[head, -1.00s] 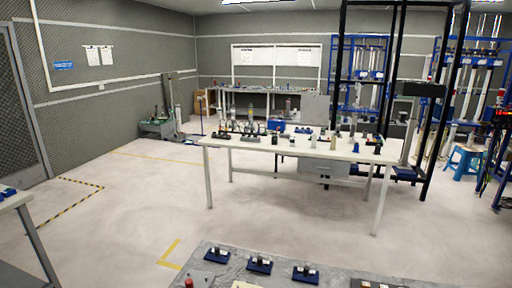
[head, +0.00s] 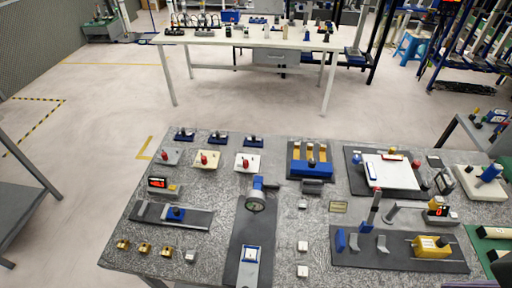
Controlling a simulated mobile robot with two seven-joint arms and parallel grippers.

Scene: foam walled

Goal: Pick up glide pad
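No object is clearly marked as the glide pad, and I cannot tell which piece it is. Small pale blocks lie on the near grey table (head: 225,150), right of its middle: one white block (head: 303,246), another white block (head: 302,271) nearer the front edge, and a smaller grey-white piece (head: 303,204) farther back. A flat yellowish plate (head: 338,206) lies to their right. Neither of my grippers shows in the head view.
The near table is crowded. A dark strip with a gauge (head: 256,206) stands left of the white blocks. A dark mat (head: 350,257) with a yellow device (head: 431,247) lies right. A white workbench (head: 190,38) stands behind, across open floor.

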